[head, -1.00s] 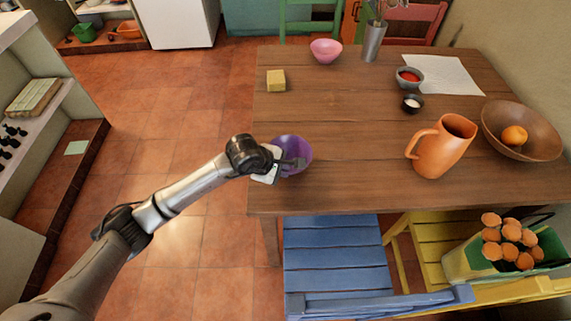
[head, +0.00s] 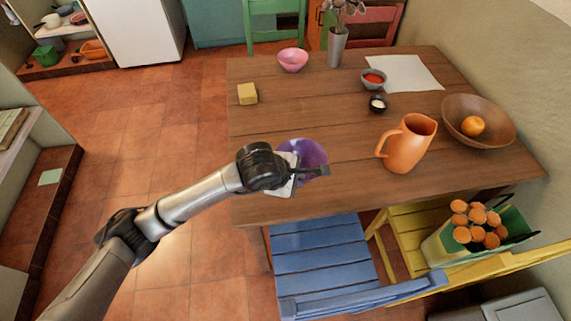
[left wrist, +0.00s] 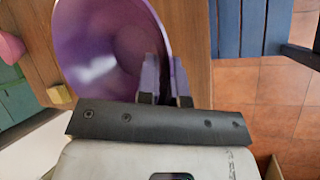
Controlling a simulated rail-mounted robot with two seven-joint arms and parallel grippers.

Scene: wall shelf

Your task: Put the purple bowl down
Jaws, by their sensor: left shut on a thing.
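The purple bowl (head: 306,152) is at the near left part of the wooden table (head: 330,110). In the head view my left arm and gripper partly cover it. My left gripper (head: 318,170) is shut on the bowl's rim. In the left wrist view the bowl (left wrist: 100,50) is large, with its inside showing, and the gripper fingers (left wrist: 165,80) are at its rim. I cannot tell whether the bowl touches the tabletop or is held above it. My right gripper is not in view.
An orange jug (head: 408,145) stands right of the bowl. A yellow block (head: 247,94), a pink bowl (head: 292,60) and small dishes are farther back. A wooden bowl (head: 500,135) holds an orange. A blue chair (head: 320,250) is at the front edge. The table's middle is clear.

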